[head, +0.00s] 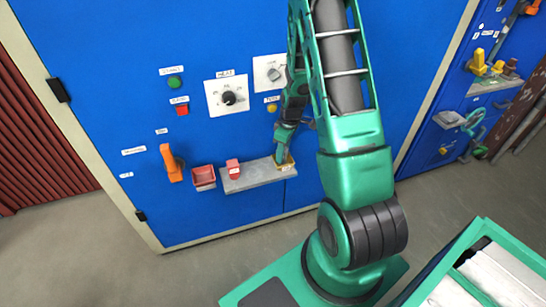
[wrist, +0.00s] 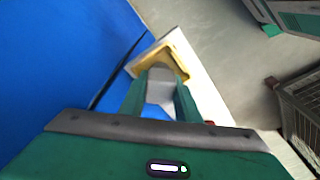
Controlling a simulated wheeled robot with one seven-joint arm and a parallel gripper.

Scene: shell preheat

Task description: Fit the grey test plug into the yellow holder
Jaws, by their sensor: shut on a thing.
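My gripper (wrist: 161,78) is shut on the grey test plug (wrist: 159,93), which shows between its two green fingers in the wrist view. The yellow holder (wrist: 172,52) is just beyond the fingertips, around the far end of the plug in the picture. I cannot tell whether the plug is inside it or only in front of it. In the head view my gripper (head: 281,157) is at the right end of the grey shelf, right by the yellow holder (head: 288,164). The plug is hidden there by my gripper.
The grey shelf (head: 250,179) juts from the blue panel (head: 110,100). A red block (head: 233,167) stands on it, with a red bin (head: 204,176) to its left. An orange handle (head: 172,163) is farther left. Knobs and buttons are above.

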